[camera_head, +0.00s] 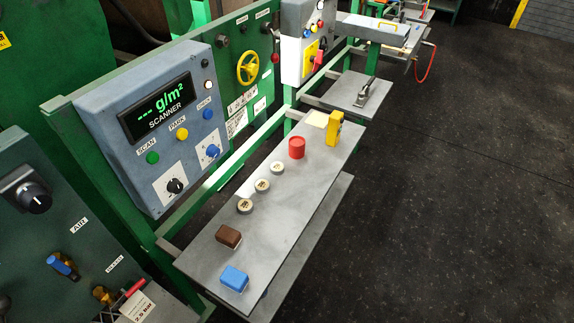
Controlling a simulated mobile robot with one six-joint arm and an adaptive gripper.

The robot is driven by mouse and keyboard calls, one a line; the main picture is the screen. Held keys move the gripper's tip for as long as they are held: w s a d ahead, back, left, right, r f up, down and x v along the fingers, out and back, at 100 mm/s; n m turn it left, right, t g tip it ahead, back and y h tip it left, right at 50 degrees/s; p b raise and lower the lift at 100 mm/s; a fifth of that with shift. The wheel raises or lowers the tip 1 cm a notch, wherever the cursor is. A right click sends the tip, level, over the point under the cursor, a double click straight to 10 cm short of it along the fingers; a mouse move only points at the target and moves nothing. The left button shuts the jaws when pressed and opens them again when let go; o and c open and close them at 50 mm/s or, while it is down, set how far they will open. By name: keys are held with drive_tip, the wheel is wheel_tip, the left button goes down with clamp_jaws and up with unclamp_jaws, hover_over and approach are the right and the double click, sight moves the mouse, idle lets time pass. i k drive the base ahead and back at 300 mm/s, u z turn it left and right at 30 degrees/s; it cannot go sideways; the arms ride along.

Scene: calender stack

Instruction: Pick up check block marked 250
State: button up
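A grey metal shelf (285,228) carries the small items. A blue block (234,278) lies at its near end, with a brown block (228,236) just beyond it. Three round pale pucks stand in a row further along: a near one (245,206), a middle one (262,186) and a far one (277,168). Their tops bear dark marks too small to read. I cannot tell which item is marked 250. My gripper is not in view.
A red cylinder (297,147) and a yellow upright device (334,128) stand at the shelf's far end. Behind the shelf is a scanner panel (150,125) with buttons and knobs. A smaller shelf (352,92) holds a dark tool (366,92). Open dark floor (460,200) lies to the right.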

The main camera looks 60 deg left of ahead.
sight(277, 167)
drive_tip(key=z, duration=0.05)
drive_tip(key=k, duration=1.35)
drive_tip(key=u, duration=1.5)
drive_tip(key=i, duration=0.65)
drive_tip(key=u, duration=0.1)
